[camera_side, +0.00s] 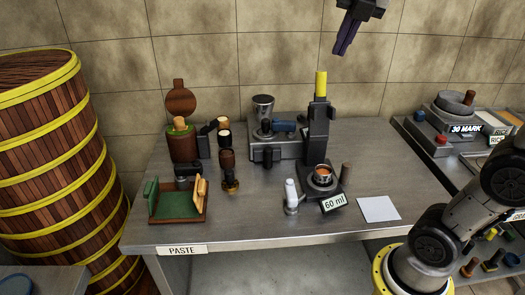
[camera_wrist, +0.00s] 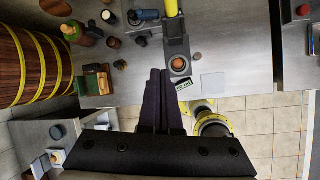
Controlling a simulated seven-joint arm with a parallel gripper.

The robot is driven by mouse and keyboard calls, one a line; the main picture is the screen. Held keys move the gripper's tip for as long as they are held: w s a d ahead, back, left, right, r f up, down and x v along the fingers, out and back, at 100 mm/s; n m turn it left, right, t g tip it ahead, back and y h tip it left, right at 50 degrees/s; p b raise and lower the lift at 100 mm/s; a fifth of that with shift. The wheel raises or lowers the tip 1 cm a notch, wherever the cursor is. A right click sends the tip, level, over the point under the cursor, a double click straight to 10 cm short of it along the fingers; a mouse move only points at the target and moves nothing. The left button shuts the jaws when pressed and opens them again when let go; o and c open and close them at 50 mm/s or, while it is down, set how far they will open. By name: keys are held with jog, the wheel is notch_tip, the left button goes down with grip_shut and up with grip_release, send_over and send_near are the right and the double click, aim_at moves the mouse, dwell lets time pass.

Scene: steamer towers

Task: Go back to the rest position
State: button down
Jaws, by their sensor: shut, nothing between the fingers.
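My gripper (camera_side: 343,38) is high above the table at the top of the side view. Its two dark purple fingers are shut together with nothing between them. In the wrist view the gripper (camera_wrist: 160,76) reaches up from the bottom, its closed fingertips just left of a cup. The fingers touch nothing. The grey metal table (camera_side: 262,220) is well below it.
A grey machine with a yellow top (camera_side: 320,100) holds a copper-coloured cup (camera_side: 323,172), beside a "60 ml" sign (camera_side: 334,203). A grinder (camera_side: 263,112), a green-lined tray (camera_side: 178,206) and a white square (camera_side: 378,208) share the table. A barrel tower (camera_side: 55,150) stands left.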

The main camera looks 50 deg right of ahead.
jog(key=s+a+f+m+y, duration=0.1)
jog(key=s+a+f+m, duration=0.2)
jog(key=f+m, duration=0.3)
jog(key=s+a+f+m+y, duration=0.1)
jog(key=s+a+f+m, duration=0.2)
jog(key=m, duration=0.7)
jog(key=s+a+f+m+t+y, duration=0.1)
jog(key=s+a+f+m, duration=0.1)
jog(key=s+f+m, duration=0.4)
notch_tip(320, 180, down, 4)
jog(key=shift+s+a+f+m, duration=0.15)
jog(key=shift+s+a+m, duration=0.25)
jog(key=shift+m, duration=0.7)
